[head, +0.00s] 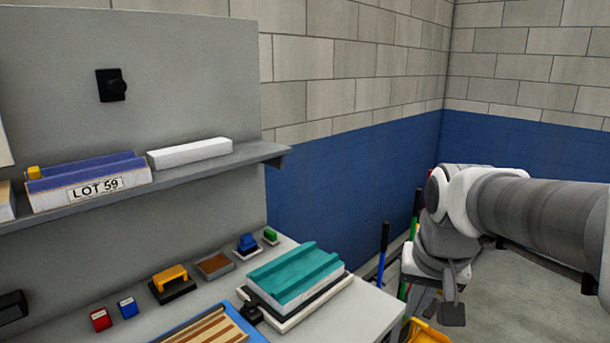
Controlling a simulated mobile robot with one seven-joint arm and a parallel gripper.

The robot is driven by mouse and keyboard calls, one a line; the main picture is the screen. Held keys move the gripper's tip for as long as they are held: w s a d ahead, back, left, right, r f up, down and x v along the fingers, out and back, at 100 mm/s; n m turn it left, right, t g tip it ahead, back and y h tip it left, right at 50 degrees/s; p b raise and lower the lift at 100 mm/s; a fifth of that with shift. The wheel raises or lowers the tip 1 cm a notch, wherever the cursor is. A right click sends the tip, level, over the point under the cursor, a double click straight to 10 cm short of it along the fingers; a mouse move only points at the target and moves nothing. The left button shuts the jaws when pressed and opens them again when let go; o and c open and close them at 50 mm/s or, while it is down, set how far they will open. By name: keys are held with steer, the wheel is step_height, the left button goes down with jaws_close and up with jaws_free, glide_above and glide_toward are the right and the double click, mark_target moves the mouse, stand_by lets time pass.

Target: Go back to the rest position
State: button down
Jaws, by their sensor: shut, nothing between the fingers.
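My arm reaches in from the right edge and bends downward. My gripper (452,308) hangs at its end, pointing down, to the right of the workbench (372,308) and apart from it. The gripper is small in this view; its fingers look shut, and nothing shows held in them. It is in front of the blue-painted lower wall and above the floor.
On the bench are a teal ribbed panel (296,272) on a white block, a yellow-handled tool (171,278) and small red and blue blocks. A shelf (230,160) holds a LOT 59 box (90,184). Handled tools (383,250) and a yellow object (424,333) stand near my gripper.

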steer(key=s+a+r+n+t+p, duration=0.1)
steer(key=s+a+r+n+p, duration=0.1)
steer(key=s, duration=0.8)
steer(key=shift+s+a+r+n+t, duration=0.2)
steer(key=shift+s+a+n+t, duration=0.2)
steer(key=shift+n, duration=0.2)
